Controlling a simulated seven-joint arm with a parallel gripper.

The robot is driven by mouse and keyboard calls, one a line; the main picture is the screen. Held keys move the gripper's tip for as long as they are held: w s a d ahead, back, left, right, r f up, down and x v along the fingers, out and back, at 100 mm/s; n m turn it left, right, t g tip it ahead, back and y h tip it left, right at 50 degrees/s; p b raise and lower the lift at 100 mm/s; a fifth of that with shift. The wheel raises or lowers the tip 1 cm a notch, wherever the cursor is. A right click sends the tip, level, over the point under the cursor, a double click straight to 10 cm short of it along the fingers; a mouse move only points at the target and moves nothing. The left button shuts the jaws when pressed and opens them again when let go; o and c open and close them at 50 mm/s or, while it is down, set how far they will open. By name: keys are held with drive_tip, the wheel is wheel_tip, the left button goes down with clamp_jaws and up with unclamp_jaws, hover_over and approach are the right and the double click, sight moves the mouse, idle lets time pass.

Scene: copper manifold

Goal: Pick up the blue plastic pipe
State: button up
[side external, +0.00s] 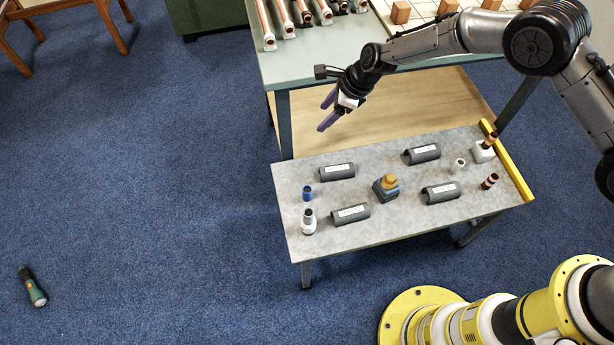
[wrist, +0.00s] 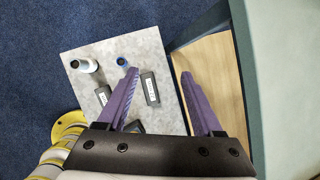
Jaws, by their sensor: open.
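The blue plastic pipe (side external: 307,193) is a short blue piece standing upright near the left end of the low grey table (side external: 290,222). In the wrist view the blue pipe (wrist: 122,62) shows small near the table's upper part, left of the fingers. My gripper (side external: 329,110) is open and empty, high above the back left part of the grey table and well apart from the pipe. In the wrist view its two purple fingers (wrist: 160,88) are spread wide with nothing between them.
A taller workbench (side external: 310,65) with copper pipes stands behind.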

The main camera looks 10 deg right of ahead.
drive_tip(key=g+h, duration=0.1)
drive_tip(key=g, duration=0.1)
approach(306, 191)
drive_tip(key=d+v, duration=0.1)
drive_tip(key=v, duration=0.3)
drive_tip(key=shift+n, duration=0.4)
drive_tip(key=shift+a+x, duration=0.2)
drive_tip(key=shift+x, duration=3.2)
drive_tip(key=shift+a+x, duration=0.2)
drive_tip(key=shift+x, duration=3.2)
drive_tip(key=shift+r, duration=0.1)
clamp_jaws()
